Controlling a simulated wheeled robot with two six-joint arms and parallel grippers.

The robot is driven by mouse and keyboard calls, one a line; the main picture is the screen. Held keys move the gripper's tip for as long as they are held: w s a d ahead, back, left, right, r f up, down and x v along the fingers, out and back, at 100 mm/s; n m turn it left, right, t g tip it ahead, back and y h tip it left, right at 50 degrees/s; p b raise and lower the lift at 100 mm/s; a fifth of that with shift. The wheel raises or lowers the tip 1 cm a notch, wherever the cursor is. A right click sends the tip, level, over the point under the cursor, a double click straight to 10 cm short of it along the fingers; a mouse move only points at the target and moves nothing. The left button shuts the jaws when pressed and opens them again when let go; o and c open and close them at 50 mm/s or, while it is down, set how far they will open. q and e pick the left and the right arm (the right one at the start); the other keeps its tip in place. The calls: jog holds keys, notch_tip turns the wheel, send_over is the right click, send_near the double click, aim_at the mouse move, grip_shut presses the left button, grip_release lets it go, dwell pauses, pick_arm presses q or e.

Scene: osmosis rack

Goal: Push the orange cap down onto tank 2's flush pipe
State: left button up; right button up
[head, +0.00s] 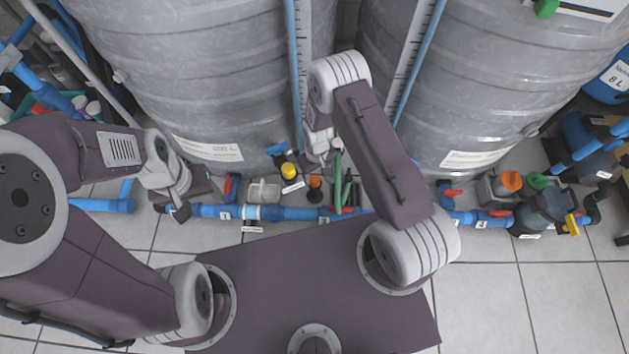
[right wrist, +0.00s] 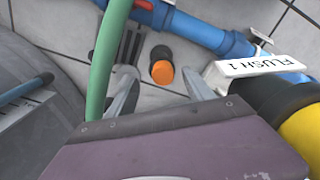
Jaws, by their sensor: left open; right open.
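An orange cap (right wrist: 162,71) sits on a short black body in the right wrist view; whether it is fully seated cannot be told. It also shows in the head view (head: 315,181), by the blue pipe in front of the tanks. My right gripper (right wrist: 157,82) is open and empty, its fingers either side of the cap in the picture, apart from it. In the head view my right gripper (head: 318,158) is partly hidden by its arm. My left gripper (head: 180,211) is open and empty, low at the left near the blue pipe. No label for tank 2's flush pipe is readable.
A yellow cap (head: 288,171) on a black pipe stands beside a white tag reading FLUSH 1 (right wrist: 262,66). A green hose (right wrist: 104,60) passes close to the right gripper's left finger. Grey tanks (head: 215,75) rise behind. Blue pipe (head: 285,213) runs across the front.

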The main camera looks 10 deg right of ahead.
aim_at(315, 179)
jog(key=f+b, duration=0.4)
jog(key=f, duration=0.1)
jog(key=shift+w+a+f, duration=0.15)
jog(key=shift+a+f, duration=0.05)
jog(key=shift+a, duration=0.05)
jog(key=shift+r, duration=0.2)
grip_shut()
